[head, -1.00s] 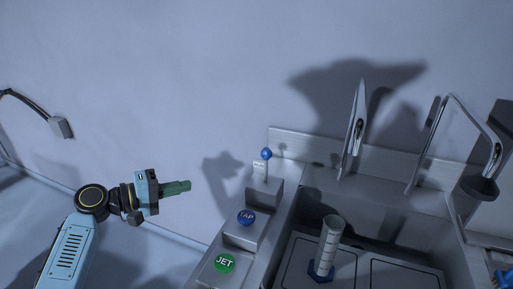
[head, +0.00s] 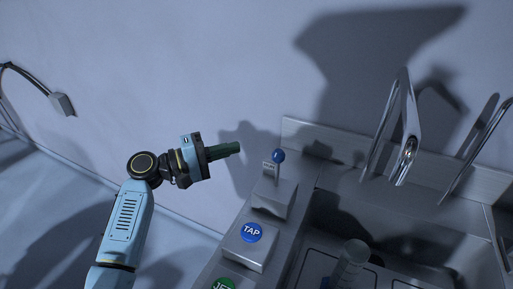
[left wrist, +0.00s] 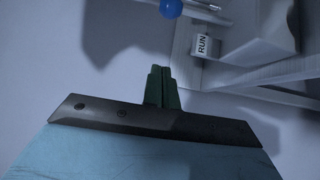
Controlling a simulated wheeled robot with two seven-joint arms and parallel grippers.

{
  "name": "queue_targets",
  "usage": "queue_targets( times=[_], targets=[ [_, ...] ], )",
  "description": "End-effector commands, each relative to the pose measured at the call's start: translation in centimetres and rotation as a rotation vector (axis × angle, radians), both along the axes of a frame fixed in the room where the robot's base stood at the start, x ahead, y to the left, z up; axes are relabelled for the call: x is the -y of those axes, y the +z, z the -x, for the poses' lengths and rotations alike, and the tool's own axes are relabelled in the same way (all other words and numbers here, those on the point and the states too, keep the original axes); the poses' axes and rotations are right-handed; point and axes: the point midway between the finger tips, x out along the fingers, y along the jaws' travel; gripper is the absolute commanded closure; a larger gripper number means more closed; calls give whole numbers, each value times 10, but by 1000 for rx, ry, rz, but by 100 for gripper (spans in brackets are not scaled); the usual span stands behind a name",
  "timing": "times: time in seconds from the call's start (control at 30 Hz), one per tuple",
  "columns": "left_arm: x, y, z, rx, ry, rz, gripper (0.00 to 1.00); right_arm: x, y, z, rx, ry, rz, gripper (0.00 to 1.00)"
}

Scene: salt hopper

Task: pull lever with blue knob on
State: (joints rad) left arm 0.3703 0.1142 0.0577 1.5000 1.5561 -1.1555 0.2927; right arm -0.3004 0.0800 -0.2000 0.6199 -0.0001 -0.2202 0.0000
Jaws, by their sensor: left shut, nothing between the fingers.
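The lever with the blue knob (head: 278,156) stands upright on a grey box at the left end of the sink unit. A small white tag (head: 269,169) is beside its rod. My left gripper (head: 238,148) has green fingers, shut and empty, pointing right towards the knob with a gap between. The fingers (left wrist: 161,72) also show shut in the left wrist view, apart from the knob. My right gripper is not in view.
A blue TAP button (head: 251,232) and a green JET button (head: 224,285) sit on steps in front of the lever. A clear cylinder (head: 350,262) stands in the sink (head: 395,215). A chrome faucet (head: 405,130) rises behind it. The wall is close behind the lever.

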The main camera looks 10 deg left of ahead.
Motion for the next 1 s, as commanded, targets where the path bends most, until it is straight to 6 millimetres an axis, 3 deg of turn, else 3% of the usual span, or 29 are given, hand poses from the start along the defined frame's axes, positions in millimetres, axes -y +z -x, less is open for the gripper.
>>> queue_targets(
  times=[0.17, 0.53, 0.7, 1.0],
  targets=[
    [22, 3, -11, 1, -3, 3, 100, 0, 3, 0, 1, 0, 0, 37],
    [90, 5, -47, 0, -3, 1, 100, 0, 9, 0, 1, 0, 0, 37],
    [90, 3, -20, 0, 0, -1, 100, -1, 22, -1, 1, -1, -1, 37],
    [92, 2, -6, 0, 0, -1, 100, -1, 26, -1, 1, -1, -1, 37]
  ],
)
